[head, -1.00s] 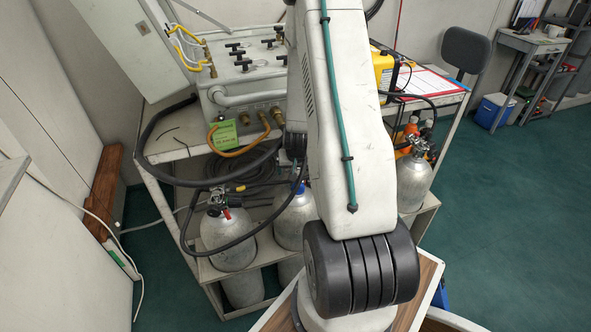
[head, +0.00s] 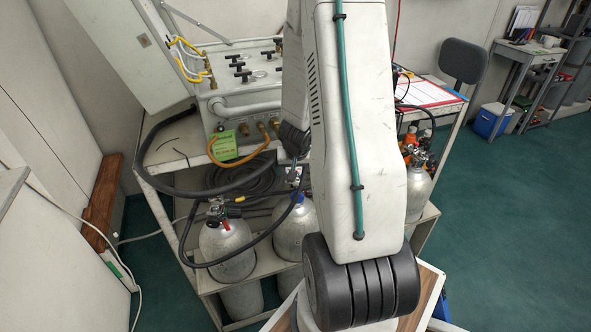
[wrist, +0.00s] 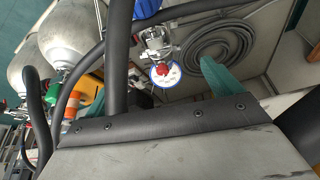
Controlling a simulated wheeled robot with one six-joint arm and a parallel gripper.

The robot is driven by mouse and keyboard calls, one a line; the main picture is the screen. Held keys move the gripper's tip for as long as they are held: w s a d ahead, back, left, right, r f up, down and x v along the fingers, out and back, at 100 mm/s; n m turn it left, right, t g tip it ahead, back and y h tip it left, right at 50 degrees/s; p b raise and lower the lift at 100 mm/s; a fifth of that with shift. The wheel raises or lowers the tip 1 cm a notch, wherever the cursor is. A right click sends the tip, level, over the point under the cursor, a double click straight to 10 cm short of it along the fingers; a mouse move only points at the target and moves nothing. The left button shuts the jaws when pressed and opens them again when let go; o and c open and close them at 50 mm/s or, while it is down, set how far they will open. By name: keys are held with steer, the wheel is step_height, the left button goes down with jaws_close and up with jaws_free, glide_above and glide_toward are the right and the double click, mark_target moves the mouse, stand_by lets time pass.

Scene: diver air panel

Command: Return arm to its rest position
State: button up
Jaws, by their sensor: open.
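My arm (head: 362,130) rises through the middle of the head view, and my gripper is hidden behind it there. In the wrist view my gripper (wrist: 153,92) shows two green fingertips set wide apart; it is open. Behind the gap are a cylinder valve and a round red, white and blue disc (wrist: 165,75). A thick black hose (wrist: 117,55) crosses near the left finger; I cannot tell whether it touches. No object is visibly held.
The air panel (head: 240,90) stands on a bench with an orange hose and a green tag (head: 224,146). Grey cylinders (head: 227,243) stand on the shelf below, with black hoses looping round them. A coiled hose (wrist: 215,50) lies beyond the gripper.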

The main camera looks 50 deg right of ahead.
stand_by(0.8)
steer(key=shift+a+f, duration=0.1)
steer(key=shift+a, duration=0.25)
steer(key=s+a+r+n+g+y, duration=0.1)
steer(key=s+a+r+y, duration=0.15)
steer(key=a+r, duration=0.5)
steer(key=s+a+r+n+g+y, duration=0.1)
steer(key=a+r+n+y, duration=0.3)
steer(key=a, duration=0.7)
steer(key=s+a+r+n+h, duration=0.1)
steer(key=s+a+r+n, duration=0.1)
steer(key=s+a+r, duration=0.4)
steer(key=s+a+r+n+h, duration=0.2)
steer(key=s+a+r, duration=0.5)
steer(key=r, duration=0.4)
steer(key=shift+s+r, duration=0.3)
steer(key=shift+s, duration=0.15)
steer(key=shift+a, duration=0.1)
